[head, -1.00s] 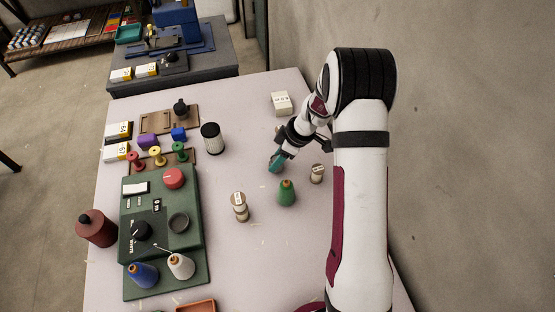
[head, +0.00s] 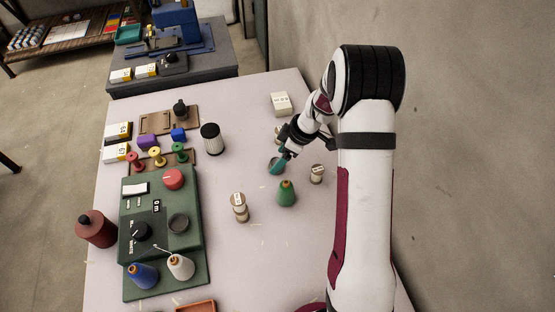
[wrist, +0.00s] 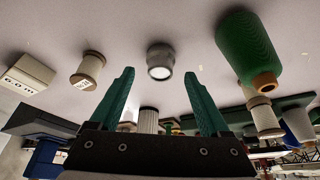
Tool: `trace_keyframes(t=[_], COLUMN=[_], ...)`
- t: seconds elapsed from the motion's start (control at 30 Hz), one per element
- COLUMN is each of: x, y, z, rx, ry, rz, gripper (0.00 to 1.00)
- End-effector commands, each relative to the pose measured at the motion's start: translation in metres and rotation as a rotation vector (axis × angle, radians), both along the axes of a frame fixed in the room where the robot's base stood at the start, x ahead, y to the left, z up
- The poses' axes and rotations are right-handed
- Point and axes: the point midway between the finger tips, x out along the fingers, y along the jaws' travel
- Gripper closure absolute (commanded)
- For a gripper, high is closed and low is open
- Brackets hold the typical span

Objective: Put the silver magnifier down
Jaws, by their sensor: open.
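The silver magnifier (wrist: 160,60), a small grey cylinder with a pale lens end, stands on the table in the wrist view. It is centred beyond the gap between my fingertips, with neither finger touching it. In the head view it is mostly hidden by my fingers. My gripper (head: 279,166) is low over the right half of the table; its two teal fingers are spread apart with nothing between them, and it also shows in the wrist view (wrist: 160,78).
A green thread cone (head: 287,193) and a beige spool (head: 317,174) stand close to my gripper. Another spool (head: 239,207) stands left of the cone. A white box (head: 281,103) lies behind. A green control panel (head: 190,262) fills the left side. Bare table lies between.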

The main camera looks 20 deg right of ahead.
Motion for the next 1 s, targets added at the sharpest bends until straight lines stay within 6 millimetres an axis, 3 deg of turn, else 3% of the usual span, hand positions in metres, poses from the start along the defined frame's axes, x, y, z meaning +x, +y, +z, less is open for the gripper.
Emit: trace_keyframes(t=[0.2,0.4,0.47,0.57,0.7,0.83,0.9,1.0], x=[-0.012,-0.020,-0.027,-0.066,-0.172,-0.263,-0.294,-0.314], y=[-0.021,-0.031,-0.025,0.006,0.055,0.071,0.072,0.070], z=[0.059,0.088,0.099,0.137,0.184,0.191,0.187,0.182], rx=[-0.002,0.000,0.005,0.037,0.048,0.019,0.005,-0.003], ry=[-0.005,-0.001,0.018,0.124,0.356,0.494,0.527,0.545], rz=[-0.002,-0.004,-0.034,-0.217,-0.683,-1.116,-1.283,-1.409], gripper=[0.20,0.20,0.20,0.20,0.20,0.20,0.20,0.20])
